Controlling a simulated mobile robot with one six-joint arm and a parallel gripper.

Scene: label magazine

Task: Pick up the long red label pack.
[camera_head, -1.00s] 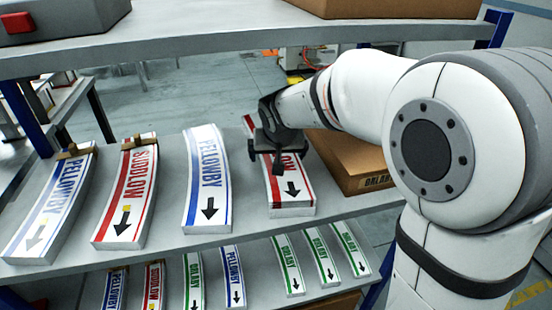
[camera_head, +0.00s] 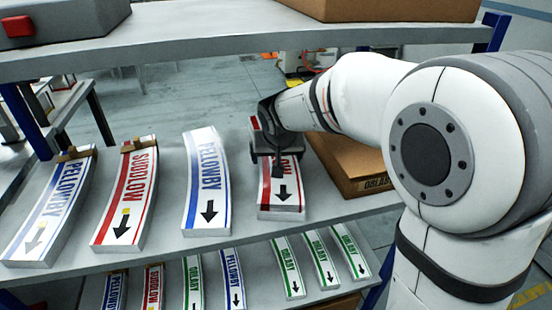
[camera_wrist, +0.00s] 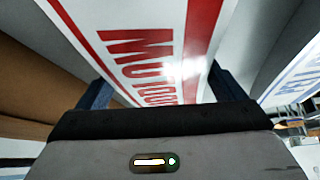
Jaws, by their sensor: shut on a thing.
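A long white label pack with red stripes and red lettering (camera_head: 280,192) is on the middle shelf's right part in the head view. My gripper (camera_head: 277,165) is shut across its middle, hiding part of the lettering. In the wrist view the pack (camera_wrist: 135,22) lies between the two dark fingers (camera_wrist: 160,88).
Blue-striped PELLOWBY packs (camera_head: 207,180) lie left of the held pack and at the far left (camera_head: 48,205). A cardboard box (camera_head: 350,165) stands close on its right. An upper shelf (camera_head: 240,35) is overhead. Smaller packs (camera_head: 288,265) fill the shelf below.

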